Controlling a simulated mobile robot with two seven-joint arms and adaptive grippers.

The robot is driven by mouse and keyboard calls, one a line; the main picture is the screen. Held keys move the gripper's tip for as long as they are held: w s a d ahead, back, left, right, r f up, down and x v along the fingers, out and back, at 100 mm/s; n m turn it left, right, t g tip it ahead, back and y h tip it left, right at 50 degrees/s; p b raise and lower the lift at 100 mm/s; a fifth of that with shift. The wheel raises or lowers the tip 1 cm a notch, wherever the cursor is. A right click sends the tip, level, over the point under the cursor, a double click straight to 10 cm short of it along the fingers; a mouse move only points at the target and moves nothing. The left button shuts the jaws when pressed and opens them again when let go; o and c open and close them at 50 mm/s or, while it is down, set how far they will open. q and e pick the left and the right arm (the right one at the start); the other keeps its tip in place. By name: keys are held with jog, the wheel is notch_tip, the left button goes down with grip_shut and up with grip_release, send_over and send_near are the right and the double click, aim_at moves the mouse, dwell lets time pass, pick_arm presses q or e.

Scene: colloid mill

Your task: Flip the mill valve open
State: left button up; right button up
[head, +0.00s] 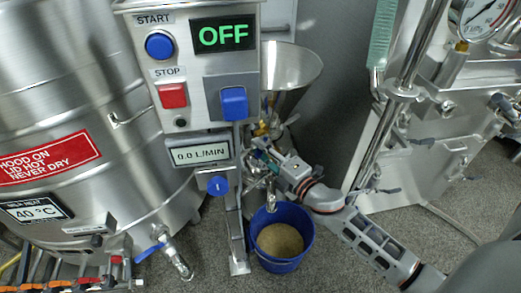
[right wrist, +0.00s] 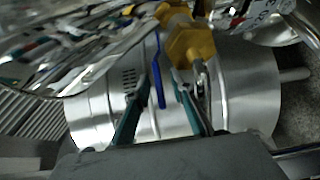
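The colloid mill stands behind the control post, with its steel hopper (head: 290,75) on top. Its silver body (right wrist: 245,95) fills the middle of the right wrist view. A yellow valve fitting (right wrist: 188,42) is at the top there, and a thin blue lever (right wrist: 157,72) hangs beside it. My right gripper (head: 262,152) reaches in at the mill under the hopper. In the right wrist view its fingers (right wrist: 158,92) are apart, one on each side of the blue lever. I cannot tell whether either finger touches it. My left gripper is not in view.
The control box (head: 196,75) shows OFF, and the flow display (head: 201,151) reads 0.0 L/MIN. A blue bucket (head: 256,222) with tan contents stands below my right gripper. A steel tank (head: 70,110) with a blue-handled tap (head: 150,252) is at left. A steel machine (head: 425,130) stands at right.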

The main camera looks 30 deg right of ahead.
jog(key=s, duration=0.7)
jog(key=shift+s+d, duration=0.25)
jog(key=shift+d, duration=0.15)
